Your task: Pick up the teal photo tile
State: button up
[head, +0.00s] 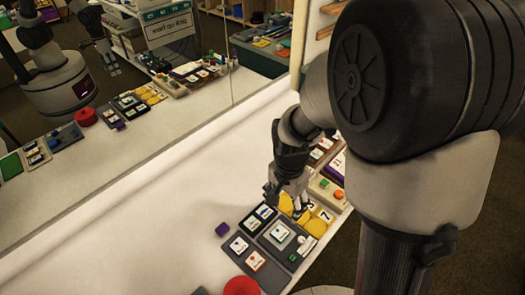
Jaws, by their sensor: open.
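A white photo tile with a teal-looking mark (279,232) lies in a grey tray (272,248) on the white counter; it is small, and I cannot be sure of its colour. Other white tiles lie close by: one with a dark border (264,211), one at the left (239,245) and one with an orange-red mark (256,260). My gripper (284,202) is open, pointing down above the far end of the trays, just beyond the teal-marked tile. Nothing shows between its fingers, though their tips are partly hard to make out.
Yellow numbered pieces (317,227) lie right of the trays. A purple block (222,229) and a red round object (241,286) are at the left and front. A mirror (150,100) stands behind, reflecting the counter. The counter's left part (120,245) is clear.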

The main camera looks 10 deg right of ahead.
jog(key=b, duration=0.4)
send_over(280, 233)
jog(key=f, duration=1.2)
jog(key=shift+s, duration=0.25)
jog(key=shift+w+f+b, duration=0.15)
jog(key=shift+f+b, duration=0.7)
jog(key=shift+f, duration=0.7)
jog(key=shift+w+f+b, duration=0.15)
jog(key=shift+f+b, duration=0.65)
jog(key=shift+f, duration=0.75)
jog(key=shift+r, duration=0.1)
jog(key=shift+c, duration=0.5)
jog(key=c, duration=1)
jog(key=shift+r, duration=0.1)
